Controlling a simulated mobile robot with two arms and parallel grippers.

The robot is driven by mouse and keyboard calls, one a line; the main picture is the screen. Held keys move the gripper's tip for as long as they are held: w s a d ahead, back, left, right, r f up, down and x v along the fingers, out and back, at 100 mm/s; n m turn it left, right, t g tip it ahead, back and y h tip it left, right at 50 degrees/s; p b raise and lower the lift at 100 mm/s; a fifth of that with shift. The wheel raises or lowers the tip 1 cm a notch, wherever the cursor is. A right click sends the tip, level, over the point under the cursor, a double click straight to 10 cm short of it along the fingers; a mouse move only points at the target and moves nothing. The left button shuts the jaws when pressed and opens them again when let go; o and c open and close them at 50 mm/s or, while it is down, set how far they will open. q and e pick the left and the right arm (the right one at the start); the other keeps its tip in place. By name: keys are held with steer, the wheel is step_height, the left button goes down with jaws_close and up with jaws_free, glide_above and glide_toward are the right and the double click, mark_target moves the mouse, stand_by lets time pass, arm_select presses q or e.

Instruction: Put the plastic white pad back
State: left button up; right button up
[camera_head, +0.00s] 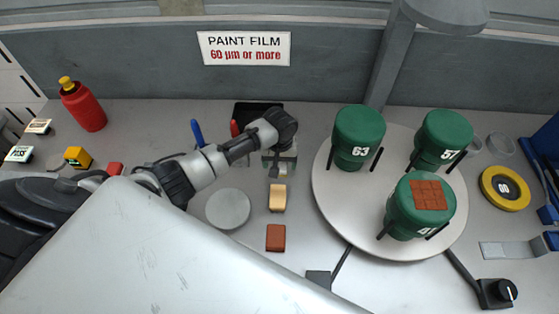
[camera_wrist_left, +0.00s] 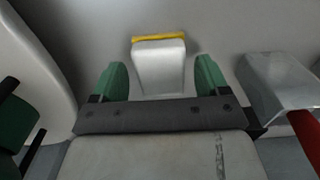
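The white pad (camera_wrist_left: 158,68), a pale block with a yellow strip along its far edge, shows in the left wrist view between the two green fingers. My left gripper (camera_head: 281,160) points down over the table, left of the turntable, in the head view. It also shows in the left wrist view (camera_wrist_left: 160,80) with its fingers apart and a narrow gap on each side of the pad. I cannot tell how far above the pad the fingers are. In the head view I cannot make the pad out clearly near the gripper. My right gripper is not in view.
A white turntable (camera_head: 335,205) with green canisters numbered 63 (camera_head: 357,135) and 57 (camera_head: 445,138) stands at right. A tan block (camera_head: 278,198), a red-brown block (camera_head: 276,237) and a grey disc (camera_head: 228,208) lie nearby. A grey holder (camera_wrist_left: 280,80) stands beside the fingers.

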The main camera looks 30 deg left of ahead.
arm_select(q)
step_height(320, 180, up, 12)
steer(key=shift+r+b, duration=0.2)
steer(key=shift+b, duration=0.25)
steer(key=shift+f, duration=0.1)
stand_by(0.3)
